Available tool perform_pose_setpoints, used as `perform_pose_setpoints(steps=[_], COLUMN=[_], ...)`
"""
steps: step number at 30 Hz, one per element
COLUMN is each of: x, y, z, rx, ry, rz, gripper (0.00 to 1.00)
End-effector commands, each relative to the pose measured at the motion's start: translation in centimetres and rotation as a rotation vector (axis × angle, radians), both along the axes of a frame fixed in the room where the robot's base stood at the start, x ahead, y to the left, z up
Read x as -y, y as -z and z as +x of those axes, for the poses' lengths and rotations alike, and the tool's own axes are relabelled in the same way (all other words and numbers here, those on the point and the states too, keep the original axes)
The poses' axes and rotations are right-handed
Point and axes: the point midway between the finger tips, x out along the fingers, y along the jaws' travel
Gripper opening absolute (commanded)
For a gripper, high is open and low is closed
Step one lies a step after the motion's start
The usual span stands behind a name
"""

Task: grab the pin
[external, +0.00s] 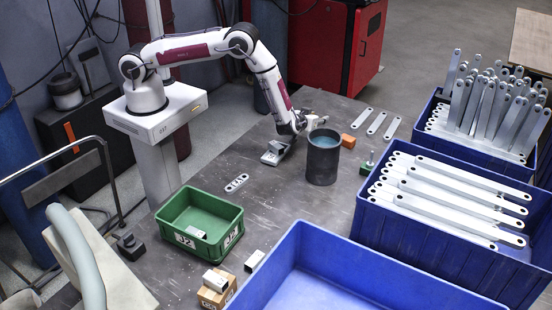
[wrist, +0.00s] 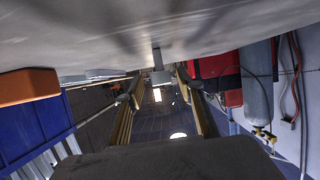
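In the wrist view, my gripper (wrist: 159,80) has its two yellowish fingers spread apart. A small grey piece (wrist: 157,59) shows between the fingertips, against the grey surface at the top; it may be the pin. A gap shows on both sides of it, and I cannot tell how far in front of the fingers it is. In the external view, my gripper (external: 299,124) is low over the table, just left of the dark cylindrical container (external: 323,158), which may hide part of it. A small green-based piece with a grey upright (external: 368,162) stands right of the container.
A grey metal piece (external: 274,153) lies below my wrist. An orange block (external: 348,141) and flat brackets (external: 376,123) lie behind the container. Blue crates (external: 450,235) of brackets line the right. A green bin (external: 201,215) stands at front left. The table between is mostly clear.

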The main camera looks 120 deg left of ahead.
Motion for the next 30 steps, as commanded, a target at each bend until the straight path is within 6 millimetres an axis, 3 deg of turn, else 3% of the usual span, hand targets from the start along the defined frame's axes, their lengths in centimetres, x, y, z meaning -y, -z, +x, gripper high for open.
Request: perform_pose_setpoints(steps=[1,7,11,30], x=[0.0,0.1,0.1,0.1], y=[1.1,0.9,0.8,-0.4], z=[-1.0,-0.8,-0.7,-0.4], rx=[-0.019,-0.017,-0.016,-0.010], ry=[-0.006,-0.005,-0.004,-0.002], rz=[-0.011,-0.009,-0.007,-0.004], gripper=[0.38,0.35,0.01,0.00])
